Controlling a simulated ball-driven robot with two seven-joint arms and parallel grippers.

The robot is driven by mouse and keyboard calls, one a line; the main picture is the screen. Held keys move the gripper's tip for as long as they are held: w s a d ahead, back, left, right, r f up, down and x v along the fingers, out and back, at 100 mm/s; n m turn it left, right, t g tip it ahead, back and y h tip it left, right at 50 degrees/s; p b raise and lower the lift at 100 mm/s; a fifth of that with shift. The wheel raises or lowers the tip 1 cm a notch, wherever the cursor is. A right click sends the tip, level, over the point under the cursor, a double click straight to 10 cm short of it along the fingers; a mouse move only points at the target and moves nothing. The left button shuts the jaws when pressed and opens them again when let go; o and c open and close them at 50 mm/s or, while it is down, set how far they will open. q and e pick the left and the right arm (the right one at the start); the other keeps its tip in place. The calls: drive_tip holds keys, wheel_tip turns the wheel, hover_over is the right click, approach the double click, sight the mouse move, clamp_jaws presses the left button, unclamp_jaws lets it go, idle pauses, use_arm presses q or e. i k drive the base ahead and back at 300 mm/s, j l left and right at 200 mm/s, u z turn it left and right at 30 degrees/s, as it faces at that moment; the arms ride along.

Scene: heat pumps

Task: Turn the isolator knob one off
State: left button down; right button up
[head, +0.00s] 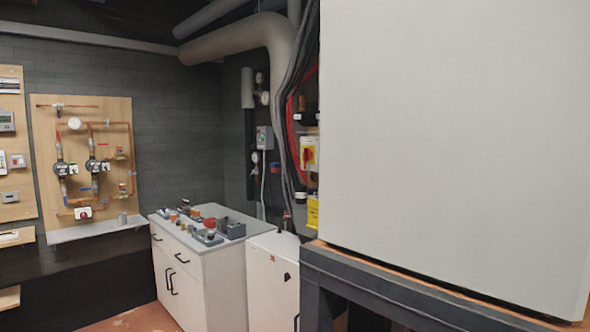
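Several rotary switches show in the head view, and I cannot tell which one is isolator knob one. A red knob on a yellow plate (309,154) is on a pale box beside the large white cabinet, partly cut off by the cabinet's edge. A small white box with a red knob (83,213) is at the bottom of the wooden pipe board. Another small white box with a red mark (18,160) is on the board at the far left. The knob positions are too small to read. Neither of my grippers is in view.
The large white cabinet (450,140) on a dark stand (400,300) fills the right side. A white drawer unit (205,275) with several parts on top stands in the corner, next to a smaller white unit (272,280). Floor shows at bottom left.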

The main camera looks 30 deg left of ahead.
sight(307, 152)
drive_tip(key=u, duration=1)
drive_tip(key=i+z, duration=0.15)
drive_tip(key=z, duration=0.25)
drive_tip(key=i+j+z, duration=0.15)
drive_tip(key=z, duration=0.25)
drive_tip(key=i+j+z, duration=0.15)
drive_tip(key=z, duration=0.25)
